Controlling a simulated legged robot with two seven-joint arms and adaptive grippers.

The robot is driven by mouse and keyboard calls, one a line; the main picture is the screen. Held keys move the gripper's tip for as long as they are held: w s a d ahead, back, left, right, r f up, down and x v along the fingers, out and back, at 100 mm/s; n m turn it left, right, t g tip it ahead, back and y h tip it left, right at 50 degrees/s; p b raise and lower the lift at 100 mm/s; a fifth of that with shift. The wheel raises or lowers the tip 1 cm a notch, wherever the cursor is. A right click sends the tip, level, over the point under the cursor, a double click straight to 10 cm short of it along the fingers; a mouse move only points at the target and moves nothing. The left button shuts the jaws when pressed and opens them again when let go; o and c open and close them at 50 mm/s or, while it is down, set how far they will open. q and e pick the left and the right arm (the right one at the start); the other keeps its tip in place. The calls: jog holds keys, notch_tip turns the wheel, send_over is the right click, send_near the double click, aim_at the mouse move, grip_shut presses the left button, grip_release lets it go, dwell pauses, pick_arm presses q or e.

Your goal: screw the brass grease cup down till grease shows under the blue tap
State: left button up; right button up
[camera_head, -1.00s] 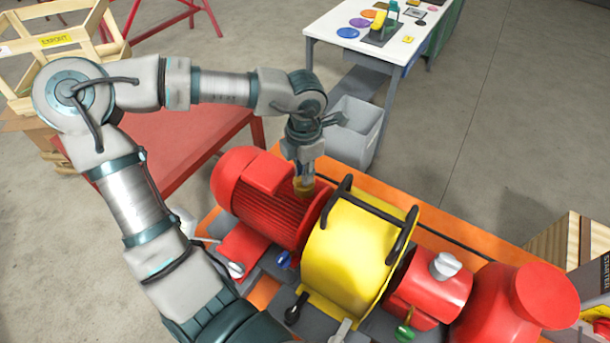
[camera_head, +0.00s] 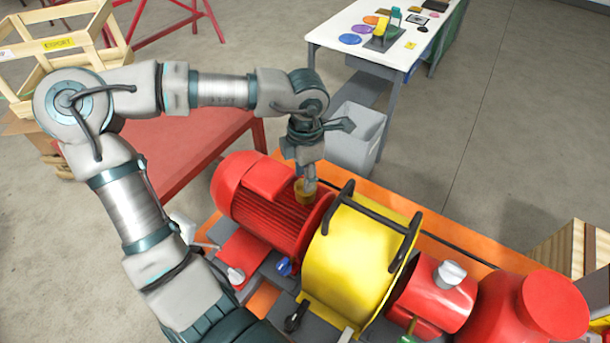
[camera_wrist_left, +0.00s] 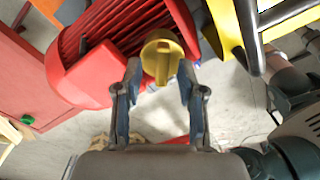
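The brass grease cup (camera_head: 304,192) stands on top of the red motor (camera_head: 262,198), close to the yellow guard. In the left wrist view the cup (camera_wrist_left: 162,52) is round, with a raised bar across its face. My left gripper (camera_head: 309,186) points down at the cup. In the wrist view its fingers (camera_wrist_left: 160,72) are apart, one on each side of the cup; I cannot tell whether they touch it. The blue tap (camera_head: 284,267) is low on the motor's near side. No grease can be made out under it. My right gripper is not in view.
The yellow guard (camera_head: 352,257) with its black handle (camera_head: 376,208) stands right beside the motor. A red pump housing (camera_head: 430,294) lies further right. A grey bin (camera_head: 357,138) and white table (camera_head: 384,40) are behind. A red bench (camera_head: 190,150) is under my left arm.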

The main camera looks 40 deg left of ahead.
pick_arm(q)
notch_tip(320, 180, up, 11)
dwell(0.3)
jog(key=shift+w, duration=0.1)
